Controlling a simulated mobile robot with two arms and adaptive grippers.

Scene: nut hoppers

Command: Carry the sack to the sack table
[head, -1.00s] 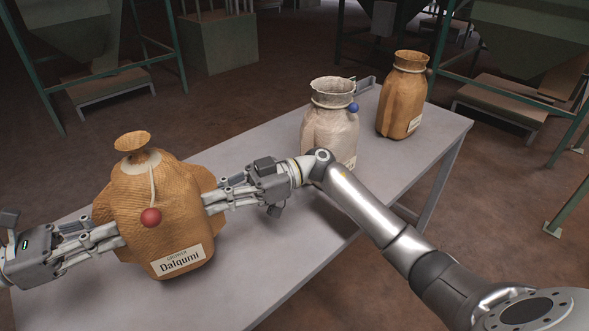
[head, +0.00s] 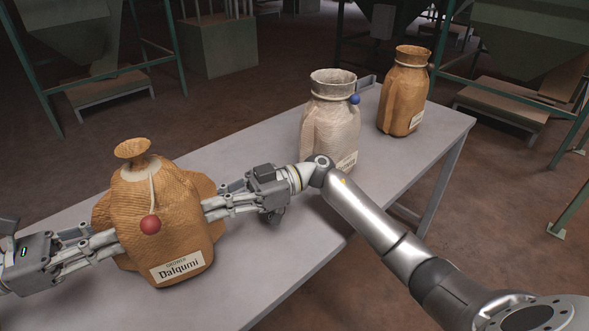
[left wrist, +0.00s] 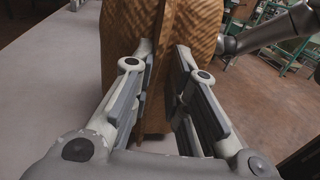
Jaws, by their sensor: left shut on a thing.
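The sack is a tan, woven-looking bag (head: 165,225) labelled Dalqumi, with a tied neck and a red ball on a cord. It stands upright at the near left of the grey table (head: 270,260); its bottom is at the tabletop, and I cannot tell whether it touches. My left gripper (head: 112,240) is shut on the sack's left side; the left wrist view shows the sack's folded side (left wrist: 160,60) between the fingers. My right gripper (head: 208,208) has its fingertips against the right side, and the sack hides whether they are closed on it.
A pale sack (head: 328,120) with a blue ball and another brown sack (head: 405,92) stand towards the table's far end. My right forearm crosses the table's near edge. Green-framed hoppers (head: 520,45) stand behind on brown floor.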

